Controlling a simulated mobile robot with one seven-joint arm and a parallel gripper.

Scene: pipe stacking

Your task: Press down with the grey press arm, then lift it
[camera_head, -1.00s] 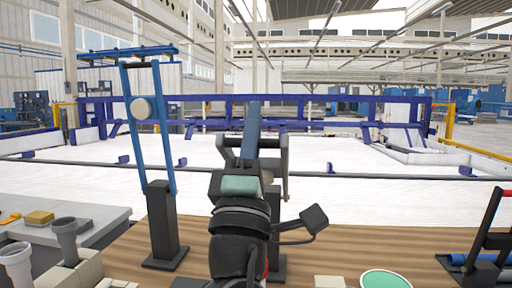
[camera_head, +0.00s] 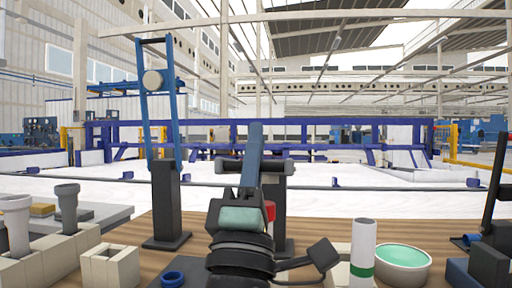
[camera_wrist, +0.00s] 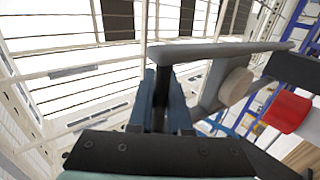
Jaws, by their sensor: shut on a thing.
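The grey press arm (camera_wrist: 225,51) crosses the wrist view as a flat bar, with a second grey piece slanting down from it. My gripper (camera_wrist: 165,88) is shut on its left end. A beige round disc (camera_wrist: 236,86) shows beside the slanting piece. In the head view my gripper (camera_head: 252,145) is in the middle, and part of the grey arm (camera_head: 280,167) sticks out to its right. A dark post (camera_head: 274,215) stands just behind.
A blue upright frame (camera_head: 161,130) with a round beige disc rises from a dark post (camera_head: 166,205) on the left. Grey cups (camera_head: 67,208) and beige blocks (camera_head: 110,268) stand at left. A white-green cylinder (camera_head: 362,252) and a green-topped bowl (camera_head: 402,262) stand at right.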

